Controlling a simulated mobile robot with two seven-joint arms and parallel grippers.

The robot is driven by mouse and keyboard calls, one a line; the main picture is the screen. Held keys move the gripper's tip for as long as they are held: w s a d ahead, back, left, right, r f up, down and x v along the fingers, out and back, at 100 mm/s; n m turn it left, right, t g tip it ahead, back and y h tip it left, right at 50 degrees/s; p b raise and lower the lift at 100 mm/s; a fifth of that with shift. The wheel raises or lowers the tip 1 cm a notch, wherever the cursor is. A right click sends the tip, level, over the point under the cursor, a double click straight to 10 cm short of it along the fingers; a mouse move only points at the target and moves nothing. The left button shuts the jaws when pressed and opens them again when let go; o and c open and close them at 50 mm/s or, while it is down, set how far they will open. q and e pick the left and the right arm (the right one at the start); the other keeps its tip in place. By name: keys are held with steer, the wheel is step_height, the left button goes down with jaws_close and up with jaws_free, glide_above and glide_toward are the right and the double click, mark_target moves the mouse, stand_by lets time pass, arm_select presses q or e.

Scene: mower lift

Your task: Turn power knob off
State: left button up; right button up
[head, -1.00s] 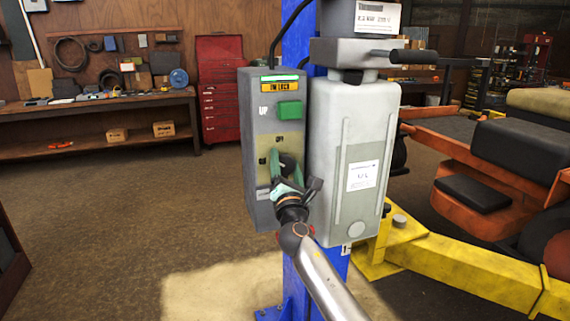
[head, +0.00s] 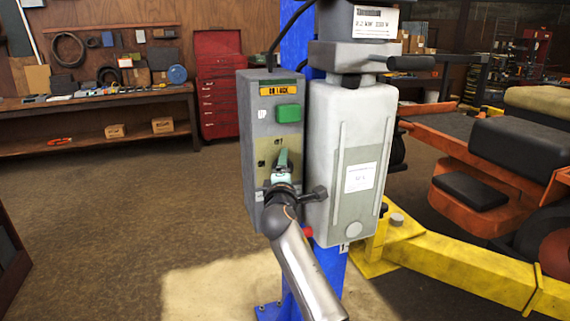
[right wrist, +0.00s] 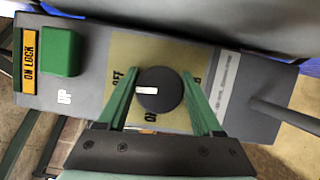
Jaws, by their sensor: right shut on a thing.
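The power knob (right wrist: 171,98) is round and black with a white mark, on a yellowish plate of the grey control box (head: 257,110). In the right wrist view the mark points left, toward the green button, on the side of a label reading OFF. My right gripper (right wrist: 160,80) is shut on the knob, one green finger on each side. In the head view the right gripper (head: 282,165) covers most of the knob. My left gripper is not in view.
A green UP button (head: 289,112) sits above the knob, under a yellow lock label (head: 280,90). A grey lever with a dark end (head: 318,194) sticks out at the lower right. A white-grey housing (head: 330,120) stands close on the right. Open floor lies left.

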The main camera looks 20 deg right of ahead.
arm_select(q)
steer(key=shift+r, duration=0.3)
arm_select(e)
steer(key=shift+f+m, duration=0.1)
steer(key=shift+m, duration=0.4)
steer(key=shift+g, duration=0.3)
steer(key=o, duration=1.4)
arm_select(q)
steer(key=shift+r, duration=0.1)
